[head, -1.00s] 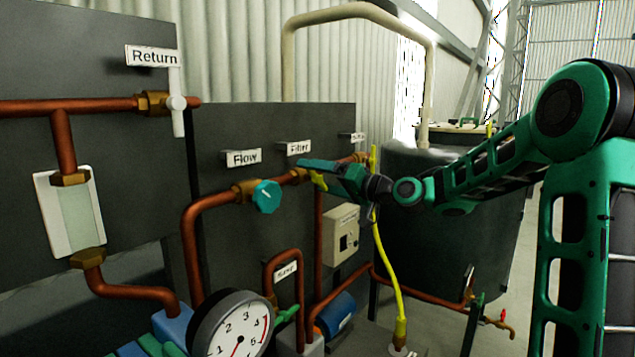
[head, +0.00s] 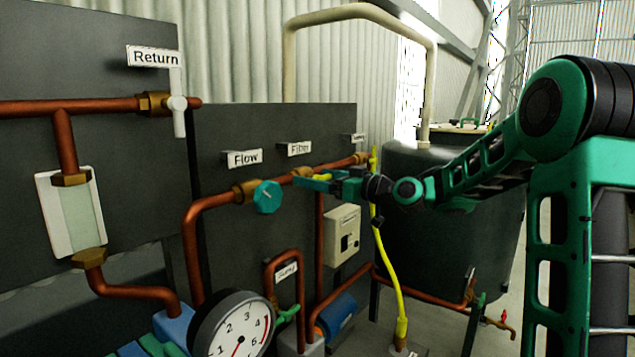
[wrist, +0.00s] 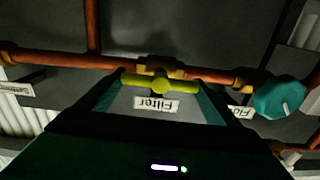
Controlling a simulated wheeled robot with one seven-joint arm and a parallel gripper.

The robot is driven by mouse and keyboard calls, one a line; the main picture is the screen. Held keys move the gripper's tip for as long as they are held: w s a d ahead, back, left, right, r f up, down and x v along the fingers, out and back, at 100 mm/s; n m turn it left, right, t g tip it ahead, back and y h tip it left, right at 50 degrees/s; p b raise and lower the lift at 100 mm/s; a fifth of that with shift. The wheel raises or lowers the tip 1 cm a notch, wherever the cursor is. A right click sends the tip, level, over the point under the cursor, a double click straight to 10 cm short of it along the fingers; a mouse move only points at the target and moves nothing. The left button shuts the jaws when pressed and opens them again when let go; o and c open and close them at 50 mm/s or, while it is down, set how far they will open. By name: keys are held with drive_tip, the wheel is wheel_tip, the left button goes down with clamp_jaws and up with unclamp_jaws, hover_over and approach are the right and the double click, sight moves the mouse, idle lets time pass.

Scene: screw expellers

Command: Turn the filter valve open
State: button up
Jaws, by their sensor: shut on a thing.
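The filter valve has a yellow bar handle (wrist: 182,86) on a brass body on the copper pipe, below the "Filter" label (head: 299,149). In the wrist view the handle lies nearly in line with the pipe. My gripper (wrist: 160,88) has one finger at each end of the handle and is shut on it. In the head view my gripper (head: 310,182) reaches in from the right, and its teal fingers hide most of the handle (head: 322,177).
A teal flow knob (head: 267,197) sits close left of my gripper on the same pipe. A yellow hose (head: 388,265) hangs just right of my gripper. A pressure gauge (head: 232,328) is at the lower front. A dark tank (head: 440,240) stands behind my arm.

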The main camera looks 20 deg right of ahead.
drive_tip(key=shift+d+f, duration=0.2)
idle(0.4)
drive_tip(key=o, duration=0.9)
drive_tip(key=shift+c, duration=0.2)
drive_tip(key=shift+o, duration=0.3)
drive_tip(key=shift+a+r, duration=0.1)
drive_tip(key=v, duration=1)
drive_tip(key=shift+s+d, duration=0.2)
drive_tip(key=shift+d, duration=0.05)
